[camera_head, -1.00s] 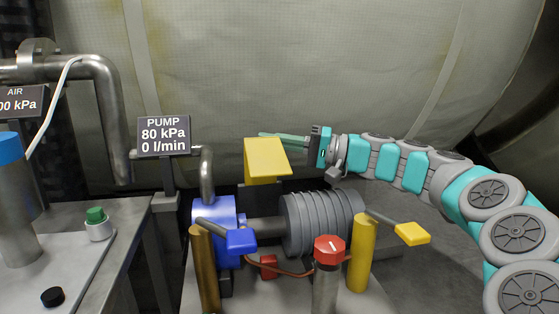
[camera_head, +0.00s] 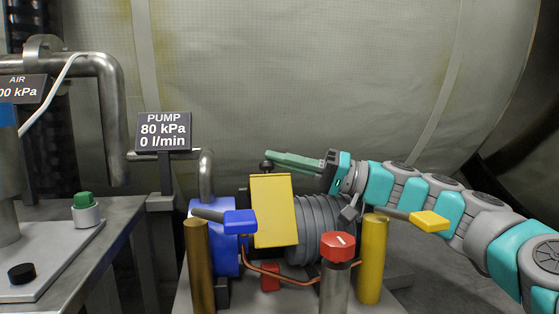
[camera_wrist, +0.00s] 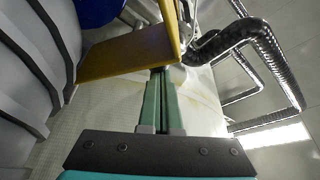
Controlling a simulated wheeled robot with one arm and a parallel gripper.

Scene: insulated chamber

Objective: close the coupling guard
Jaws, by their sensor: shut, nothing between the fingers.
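The coupling guard is a yellow plate (camera_head: 273,212) that now stands steeply in front of the shaft, between the blue pump (camera_head: 228,256) and the ribbed grey motor (camera_head: 325,228). It hides the coupling. Whether it is fully down I cannot tell. My gripper (camera_head: 268,155) has its green fingers shut and empty, just above the guard's top edge. A small dark round piece (camera_head: 267,166) shows below the fingertips. In the wrist view the shut fingers (camera_wrist: 160,72) reach the edge of the yellow guard (camera_wrist: 125,55), close to or touching it.
A blue-handled lever (camera_head: 240,221), a yellow-handled lever (camera_head: 429,221), a red knob (camera_head: 338,246) and a yellow post (camera_head: 372,262) stand around the pump. The PUMP sign (camera_head: 163,131) reads 80 kPa, 0 l/min. A metal bench (camera_head: 105,235) is at left.

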